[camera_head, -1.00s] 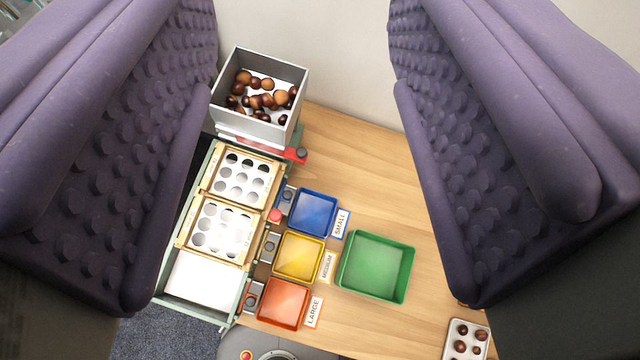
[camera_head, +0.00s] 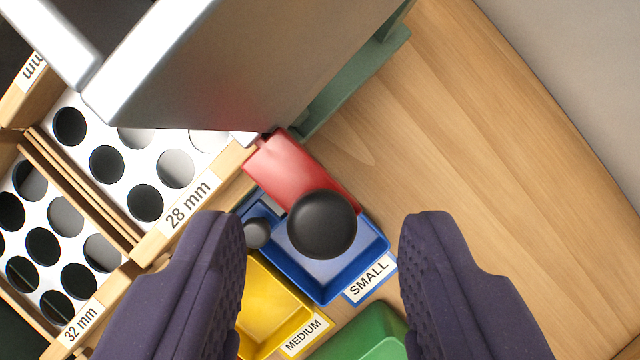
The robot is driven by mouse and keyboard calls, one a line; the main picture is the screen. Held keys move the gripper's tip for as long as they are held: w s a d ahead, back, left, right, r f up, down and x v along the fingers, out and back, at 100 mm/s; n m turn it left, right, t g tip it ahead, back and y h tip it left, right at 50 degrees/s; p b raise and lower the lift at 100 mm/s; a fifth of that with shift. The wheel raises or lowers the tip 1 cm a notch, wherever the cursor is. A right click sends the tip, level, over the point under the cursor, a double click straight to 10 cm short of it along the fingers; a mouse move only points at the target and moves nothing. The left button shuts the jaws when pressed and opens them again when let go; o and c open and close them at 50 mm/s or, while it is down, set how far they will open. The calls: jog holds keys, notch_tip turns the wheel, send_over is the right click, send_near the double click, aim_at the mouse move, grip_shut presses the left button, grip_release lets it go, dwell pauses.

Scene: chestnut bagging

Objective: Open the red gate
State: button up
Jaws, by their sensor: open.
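The red gate (camera_head: 290,170) sticks out from under the grey hopper (camera_head: 220,60), with a round black knob (camera_head: 322,224) at its outer end. My gripper (camera_head: 322,285) is open, with purple padded fingers on either side of the picture below the knob. The knob shows in the gap between the fingers, nearer the left one, and nothing is held. The gate's inner end is hidden under the hopper.
The blue SMALL tray (camera_head: 325,285) lies below the knob, with the yellow MEDIUM tray (camera_head: 270,310) and green tray (camera_head: 365,335) nearby. Sieve plates marked 28 mm (camera_head: 75,95) and 32 mm (camera_head: 50,190) stand at left. Bare table (camera_head: 490,180) lies to the right.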

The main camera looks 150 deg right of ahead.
jog(key=shift+w+a+f, duration=0.1)
jog(key=shift+w+f, duration=0.05)
jog(key=shift+f, duration=0.3)
grip_shut()
jog(key=d, duration=0.2)
jog(key=s+d, duration=0.1)
jog(key=d, duration=0.2)
grip_release()
jog(key=shift+r, duration=0.15)
